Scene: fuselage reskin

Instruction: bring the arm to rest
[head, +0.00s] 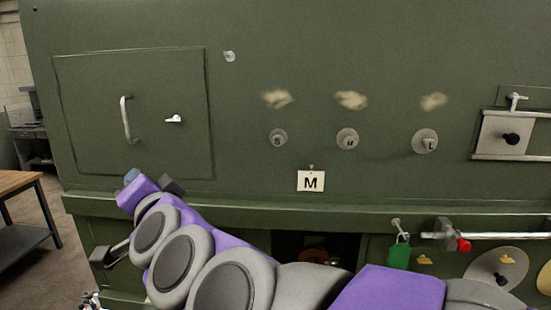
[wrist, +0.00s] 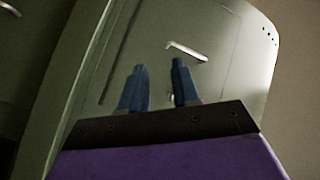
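My gripper (wrist: 159,68) shows in the wrist view with two blue fingers apart and nothing between them. Beyond the fingertips is a green surface with a pale handle (wrist: 187,50); the fingers look apart from it, but the depth is hard to judge. In the head view my purple and grey arm stretches across the bottom from the right to the lower left. Its far end, with a small blue part (head: 131,175), is just below the hatch (head: 75,120). The fingers are mostly hidden there.
The green fuselage wall (head: 240,85) fills most of the head view. It carries a door handle (head: 126,119), several round fittings, an M card (head: 311,181) and a ledge (head: 480,215). A workbench (head: 22,210) stands left.

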